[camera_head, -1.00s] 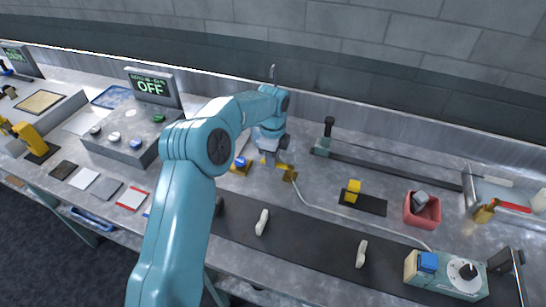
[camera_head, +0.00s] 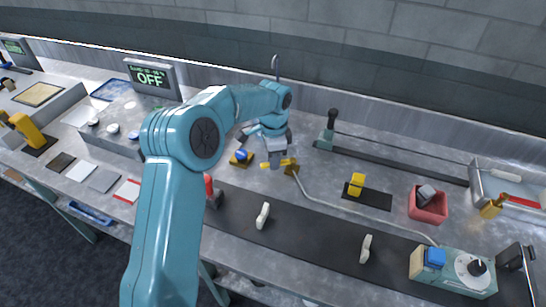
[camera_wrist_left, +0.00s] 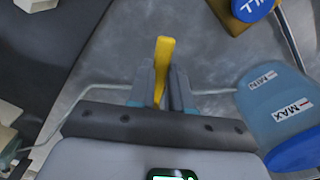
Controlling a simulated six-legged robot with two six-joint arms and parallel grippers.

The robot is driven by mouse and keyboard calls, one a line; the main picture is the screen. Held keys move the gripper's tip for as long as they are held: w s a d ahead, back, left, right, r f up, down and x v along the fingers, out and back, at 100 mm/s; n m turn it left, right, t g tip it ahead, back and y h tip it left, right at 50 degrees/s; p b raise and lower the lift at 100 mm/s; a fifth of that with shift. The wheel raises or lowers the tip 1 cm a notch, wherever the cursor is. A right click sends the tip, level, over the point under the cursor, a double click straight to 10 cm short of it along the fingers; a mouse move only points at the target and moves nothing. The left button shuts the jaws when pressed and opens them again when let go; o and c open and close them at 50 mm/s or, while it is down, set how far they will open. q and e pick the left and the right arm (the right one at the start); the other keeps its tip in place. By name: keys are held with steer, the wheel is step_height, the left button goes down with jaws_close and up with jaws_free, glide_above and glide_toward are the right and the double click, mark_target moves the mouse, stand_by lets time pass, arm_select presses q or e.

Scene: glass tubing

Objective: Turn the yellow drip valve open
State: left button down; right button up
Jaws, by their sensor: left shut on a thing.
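The yellow drip valve lever (camera_head: 285,162) shows beside a brass fitting (camera_head: 291,170) on the bench, at the end of a thin pale tube. My left gripper (camera_head: 276,161) points down over the lever and is shut on it. In the left wrist view the yellow lever (camera_wrist_left: 163,58) runs up between the two grey fingers (camera_wrist_left: 162,90), its far end sticking out past them. The gripper hides part of the lever and what lies under it. My right gripper is not in view.
A yellow base with a blue knob (camera_head: 241,155) sits just left of the gripper. A blue MIN/MAX vessel (camera_wrist_left: 275,105) is close on the right in the wrist view. The tube (camera_head: 340,214) runs to a teal pump box (camera_head: 455,270). A display (camera_head: 151,79) reads OFF.

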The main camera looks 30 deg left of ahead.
arm_select(q)
steer(key=n, duration=0.1)
steer(key=d+n+b, duration=0.1)
steer(key=shift+s+d+r+n, duration=0.1)
steer(key=shift+s+r+n, duration=0.1)
steer(key=shift+r+n, duration=0.15)
steer(key=n, duration=0.1)
steer(key=d+n, duration=0.1)
steer(key=n, duration=0.1)
steer(key=shift+s+d+n+b, duration=0.25)
steer(key=shift+d+n+b, duration=0.1)
steer(key=shift+b, duration=0.05)
steer(key=shift+d+n+b, duration=0.2)
steer(key=shift+d+n, duration=0.4)
steer(key=shift+n, duration=0.65)
steer(key=shift+d+n+b, duration=0.15)
steer(key=shift+d+n, duration=0.4)
steer(key=shift+n, duration=0.7)
steer(key=c, duration=1.2)
jaws_free()
steer(key=shift+o, duration=0.8)
steer(key=shift+s+d+f, duration=0.1)
steer(key=shift+d, duration=0.05)
